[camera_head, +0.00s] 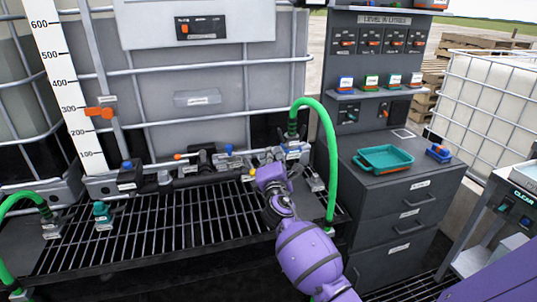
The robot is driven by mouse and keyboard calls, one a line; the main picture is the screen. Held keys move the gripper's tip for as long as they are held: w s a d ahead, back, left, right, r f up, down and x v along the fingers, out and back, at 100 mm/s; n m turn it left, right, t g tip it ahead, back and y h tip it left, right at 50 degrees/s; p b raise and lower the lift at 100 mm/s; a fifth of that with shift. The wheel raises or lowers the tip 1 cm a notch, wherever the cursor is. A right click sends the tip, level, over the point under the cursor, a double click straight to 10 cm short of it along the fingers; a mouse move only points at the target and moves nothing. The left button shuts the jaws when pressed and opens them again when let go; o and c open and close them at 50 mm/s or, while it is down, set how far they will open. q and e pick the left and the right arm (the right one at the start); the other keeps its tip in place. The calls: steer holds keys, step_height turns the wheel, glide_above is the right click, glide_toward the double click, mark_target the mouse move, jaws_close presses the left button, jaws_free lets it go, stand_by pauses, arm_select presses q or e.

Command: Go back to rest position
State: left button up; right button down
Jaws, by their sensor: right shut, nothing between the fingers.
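My right arm is purple and reaches in from the bottom right. Its gripper (272,160) is shut with nothing in it. I cannot tell whether the fingertips touch a fitting. My left gripper and arm are out of view.
A metal grating (150,240) lies before a caged tote (200,99). A grey drawer cabinet (400,215) at the right holds a teal tray (362,158) and a blue item (439,153). Another caged tote (490,100) stands behind it. A second green hose (10,203) is at the left.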

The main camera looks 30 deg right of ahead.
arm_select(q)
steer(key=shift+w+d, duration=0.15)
arm_select(e)
steer(key=shift+w+d+f, duration=0.1)
steer(key=shift+w+f, duration=0.05)
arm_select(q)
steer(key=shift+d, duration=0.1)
